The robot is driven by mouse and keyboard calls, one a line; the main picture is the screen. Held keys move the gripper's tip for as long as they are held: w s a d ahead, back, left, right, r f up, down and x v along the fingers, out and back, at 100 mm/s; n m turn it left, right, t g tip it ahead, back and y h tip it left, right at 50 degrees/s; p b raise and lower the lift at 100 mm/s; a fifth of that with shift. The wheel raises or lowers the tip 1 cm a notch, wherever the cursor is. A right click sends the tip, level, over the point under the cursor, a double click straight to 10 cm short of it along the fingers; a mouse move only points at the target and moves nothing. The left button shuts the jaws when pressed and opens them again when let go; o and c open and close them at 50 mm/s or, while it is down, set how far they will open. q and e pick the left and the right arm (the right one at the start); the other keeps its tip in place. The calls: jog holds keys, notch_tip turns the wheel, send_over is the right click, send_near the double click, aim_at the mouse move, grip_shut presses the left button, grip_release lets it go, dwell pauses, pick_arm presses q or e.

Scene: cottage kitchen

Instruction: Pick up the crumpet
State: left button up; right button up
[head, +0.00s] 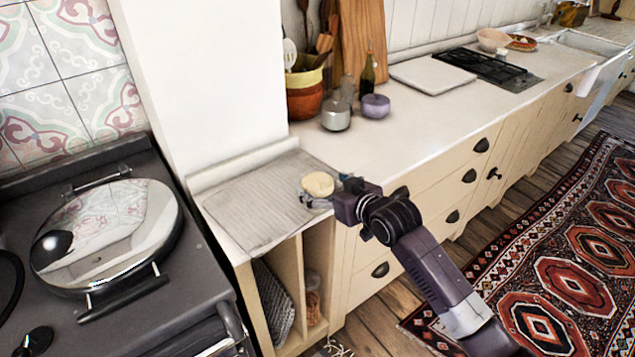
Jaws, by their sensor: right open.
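The crumpet (317,184) is a small, round, pale golden piece near the right edge of the grey striped cloth on the counter. My right gripper (326,192) comes in from the right and its fingers are at the crumpet's right side. It is open. I cannot tell whether a finger touches the crumpet. My left gripper is not in view.
The striped cloth (255,208) covers the counter's left end. Behind stand a utensil pot (304,92), a metal pot (335,115) and a purple pot (375,106). A dark stove (195,290) is at left. The counter's middle (430,115) is clear.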

jog(key=shift+x, duration=0.85)
jog(key=c, duration=0.9)
jog(key=shift+c, duration=0.2)
